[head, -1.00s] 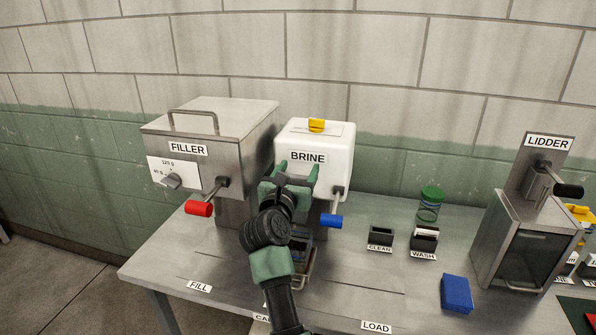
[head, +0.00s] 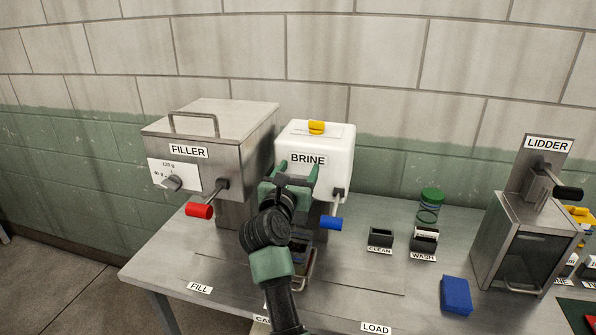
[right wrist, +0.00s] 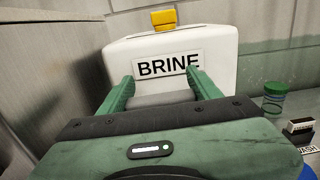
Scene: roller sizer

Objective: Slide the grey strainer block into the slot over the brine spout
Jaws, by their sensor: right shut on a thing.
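The white brine machine (head: 325,150) stands at the middle back of the table, its BRINE label facing me; it also fills the back of the right wrist view (right wrist: 230,60). My right gripper (head: 291,177) is in front of it, just below the label. In the right wrist view its two green fingers are shut on the grey strainer block (right wrist: 160,99), of which only a grey strip shows between them. The spout and slot are hidden behind my gripper and arm. I cannot tell whether the block touches the slot. My left gripper is not in view.
The steel filler (head: 250,130) with a red-handled lever (head: 199,210) stands close on the left. A blue-handled lever (head: 331,222) is just right of my gripper. CLEAN (head: 380,236) and WASH (head: 424,239) holders, a blue sponge (head: 456,295) and the lidder (head: 525,240) stand farther right.

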